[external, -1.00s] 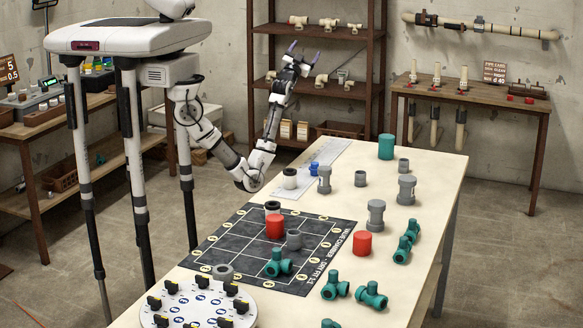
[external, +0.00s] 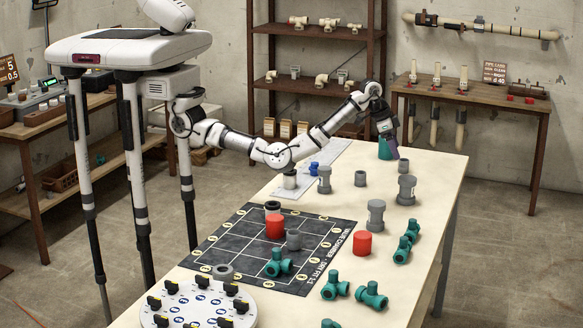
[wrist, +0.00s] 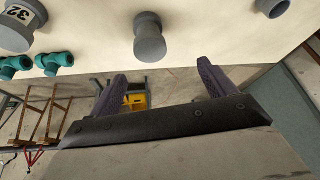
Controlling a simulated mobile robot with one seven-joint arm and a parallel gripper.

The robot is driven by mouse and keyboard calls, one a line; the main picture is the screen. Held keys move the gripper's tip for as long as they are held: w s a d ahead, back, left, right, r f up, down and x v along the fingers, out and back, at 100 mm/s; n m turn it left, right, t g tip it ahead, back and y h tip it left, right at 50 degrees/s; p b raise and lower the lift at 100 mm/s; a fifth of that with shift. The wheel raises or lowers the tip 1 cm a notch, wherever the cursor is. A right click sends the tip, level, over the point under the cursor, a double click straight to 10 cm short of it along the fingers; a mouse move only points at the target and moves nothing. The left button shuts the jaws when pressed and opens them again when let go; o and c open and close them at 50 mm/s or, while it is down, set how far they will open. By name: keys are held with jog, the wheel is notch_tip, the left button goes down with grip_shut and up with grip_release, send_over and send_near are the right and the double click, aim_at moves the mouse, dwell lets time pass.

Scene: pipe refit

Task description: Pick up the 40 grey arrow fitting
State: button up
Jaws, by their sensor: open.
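Several grey fittings stand on the table, and no arrow or "40" mark is readable on them. In the external view, a flanged one (external: 406,190) is at the right edge, a second (external: 376,213) is nearer the front, a third (external: 324,180) is left of them, and two plain short ones (external: 361,179) (external: 404,166) stand nearby. The wrist view shows a flanged grey fitting (wrist: 149,42) near the table edge and another marked 32 (wrist: 18,28) at left. My gripper (external: 393,152) is open and empty near the far end; its fingers (wrist: 160,85) point past the table edge.
A teal cylinder (external: 385,150) stands beside my gripper, partly hidden. Red cylinders (external: 362,244) and teal fittings (external: 371,295) stand on the table, some on the dark grid mat (external: 232,240). A round dial plate (external: 205,308) is at the front.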

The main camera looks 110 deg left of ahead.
aim_at(406, 177)
jog(key=shift+h, duration=0.3)
jog(key=x, duration=0.2)
jog(key=d+p+x, duration=0.1)
jog(key=x, duration=0.4)
jog(key=shift+w+d+f+p, duration=0.15)
jog(key=shift+d+f+p, duration=0.15)
jog(key=shift+f, duration=0.1)
jog(key=shift+p+x, duration=1)
jog(key=shift+x, duration=2.15)
jog(key=shift+a+r, duration=0.1)
jog(key=shift+a, duration=0.05)
jog(key=c, duration=1.2)
jog(key=shift+w, duration=0.1)
